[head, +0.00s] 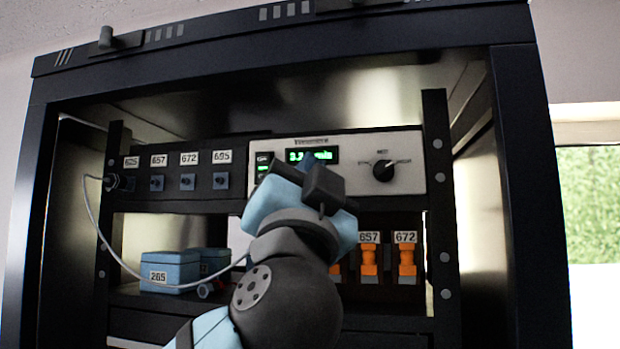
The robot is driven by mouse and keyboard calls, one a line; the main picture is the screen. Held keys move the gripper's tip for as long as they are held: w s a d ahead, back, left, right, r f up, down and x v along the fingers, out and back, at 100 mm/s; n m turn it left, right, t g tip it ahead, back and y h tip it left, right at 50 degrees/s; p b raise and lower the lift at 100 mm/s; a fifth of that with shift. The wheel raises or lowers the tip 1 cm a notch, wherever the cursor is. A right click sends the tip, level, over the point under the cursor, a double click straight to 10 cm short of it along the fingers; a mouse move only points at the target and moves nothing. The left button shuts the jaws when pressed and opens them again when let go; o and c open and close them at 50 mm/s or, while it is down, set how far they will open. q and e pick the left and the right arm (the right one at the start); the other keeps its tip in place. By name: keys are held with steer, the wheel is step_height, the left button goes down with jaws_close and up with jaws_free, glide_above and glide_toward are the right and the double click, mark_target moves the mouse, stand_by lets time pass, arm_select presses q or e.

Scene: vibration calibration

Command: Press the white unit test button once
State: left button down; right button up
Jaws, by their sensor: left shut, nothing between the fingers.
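The white unit (350,152) is mounted in the rack, with a lit green display (322,155) and a black knob (383,170) on its right. A small dark panel with green marks (262,168) is at its left end. My left gripper (311,165) is shut and empty, in front of the unit's lower middle, just below the display. The gripper covers part of the unit's face, and I cannot make out the test button. Whether the fingers touch the unit cannot be told. My right gripper is not in view.
A black panel (205,187) with several numbered sockets and a plugged cable (100,215) is to the left. Blue boxes (169,272) stand on the shelf below. Orange switches (407,262) labelled 657 and 672 are below the unit. Rack posts (438,200) flank the opening.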

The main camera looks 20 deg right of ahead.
arm_select(q)
steer(key=shift+w+d, duration=0.2)
steer(key=shift+w, duration=0.1)
stand_by(0.5)
stand_by(0.4)
steer(key=shift+s+a+b, duration=0.45)
steer(key=shift+s+b, duration=0.1)
steer(key=shift+s, duration=0.05)
steer(key=s+a, duration=0.1)
steer(key=s, duration=0.1)
steer(key=s+a+b, duration=0.1)
steer(key=s, duration=0.1)
steer(key=shift+s+a, duration=0.1)
steer(key=shift+a, duration=0.25)
stand_by(1.3)
